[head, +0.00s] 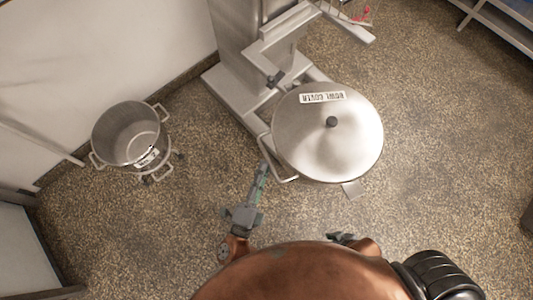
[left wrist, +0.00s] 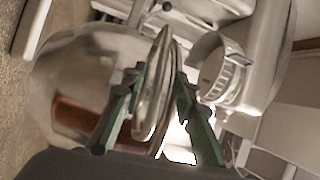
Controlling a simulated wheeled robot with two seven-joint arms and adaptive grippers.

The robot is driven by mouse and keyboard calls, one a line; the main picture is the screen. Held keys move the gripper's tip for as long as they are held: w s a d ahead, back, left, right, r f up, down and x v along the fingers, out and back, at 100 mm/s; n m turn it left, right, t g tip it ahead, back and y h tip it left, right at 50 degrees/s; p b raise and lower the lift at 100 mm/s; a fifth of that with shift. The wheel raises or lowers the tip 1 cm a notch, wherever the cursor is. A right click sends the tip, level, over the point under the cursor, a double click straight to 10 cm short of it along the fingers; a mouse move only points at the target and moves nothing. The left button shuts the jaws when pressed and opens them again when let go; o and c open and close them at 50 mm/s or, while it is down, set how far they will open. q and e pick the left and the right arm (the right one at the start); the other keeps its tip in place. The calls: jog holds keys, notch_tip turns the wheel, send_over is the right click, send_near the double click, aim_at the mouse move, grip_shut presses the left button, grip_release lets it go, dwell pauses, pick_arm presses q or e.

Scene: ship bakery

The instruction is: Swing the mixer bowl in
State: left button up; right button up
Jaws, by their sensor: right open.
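The mixer bowl stands at the right of the mixer under a round steel lid (head: 330,145) marked "BOWL COVER" with a black knob. A looped bowl handle (head: 283,177) sticks out at its lower left. My left gripper (head: 263,172) reaches up to this handle. In the left wrist view the handle (left wrist: 155,90) lies between the two green fingers (left wrist: 160,75), which are partly apart; whether they press on it is unclear. The bowl's side (left wrist: 70,70) shows behind. My right gripper (head: 345,238) is low in the head view, mostly hidden by my body, open and away from the bowl.
The mixer's column and base (head: 245,95) stand behind the bowl. An open steel bowl (head: 128,135) with handles stands on a small wheeled dolly (head: 160,178) at the left. A shelf (head: 500,25) is at the upper right. The floor at lower left and right is clear.

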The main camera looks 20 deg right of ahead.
pick_arm(q)
jog(key=v, duration=0.8)
jog(key=shift+c, duration=0.3)
